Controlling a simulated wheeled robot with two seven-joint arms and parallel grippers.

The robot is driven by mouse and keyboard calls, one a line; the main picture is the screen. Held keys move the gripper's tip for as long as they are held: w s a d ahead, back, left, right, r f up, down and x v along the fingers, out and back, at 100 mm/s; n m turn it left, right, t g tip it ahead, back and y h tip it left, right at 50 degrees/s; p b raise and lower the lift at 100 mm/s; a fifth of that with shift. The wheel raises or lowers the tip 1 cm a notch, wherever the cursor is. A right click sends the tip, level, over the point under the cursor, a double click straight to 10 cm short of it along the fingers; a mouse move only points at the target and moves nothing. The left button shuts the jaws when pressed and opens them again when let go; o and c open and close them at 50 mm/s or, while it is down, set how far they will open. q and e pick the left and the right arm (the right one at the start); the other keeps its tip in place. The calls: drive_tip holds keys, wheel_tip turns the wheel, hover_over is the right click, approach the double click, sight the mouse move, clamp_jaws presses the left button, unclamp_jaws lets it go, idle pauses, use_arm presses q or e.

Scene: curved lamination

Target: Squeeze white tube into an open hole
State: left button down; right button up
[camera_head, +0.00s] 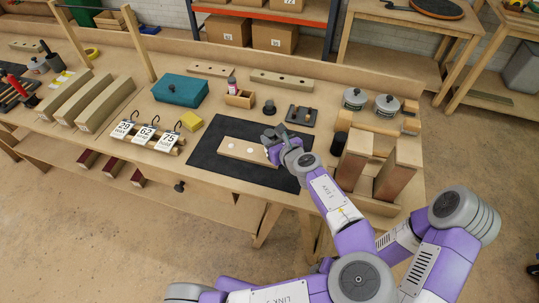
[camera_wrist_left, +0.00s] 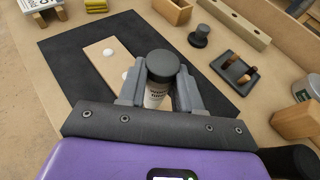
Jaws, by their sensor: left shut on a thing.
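My left gripper (camera_head: 270,142) is over the right end of a pale wooden strip (camera_head: 246,151) on a black mat (camera_head: 207,146). In the left wrist view, the left gripper (camera_wrist_left: 160,92) is shut on a white tube (camera_wrist_left: 156,95) with a dark round cap end facing the camera. Whether a hole there is open cannot be seen. My right gripper is not in view.
Behind the mat stand a small wooden box (camera_head: 239,98) with a bottle, a black knob (camera_head: 269,107) and a dark tray (camera_head: 301,115). A teal box (camera_head: 181,90), yellow block (camera_head: 192,122) and numbered tags (camera_head: 147,134) lie left. Upright wooden blocks (camera_head: 397,168) stand close on the right.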

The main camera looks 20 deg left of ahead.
use_arm(q)
drive_tip(key=c, duration=1.4)
unclamp_jaws()
drive_tip(key=shift+c, duration=0.2)
wheel_tip(320, 180, up, 6)
drive_tip(key=p, duration=0.6)
drive_tip(key=shift+r, duration=0.1)
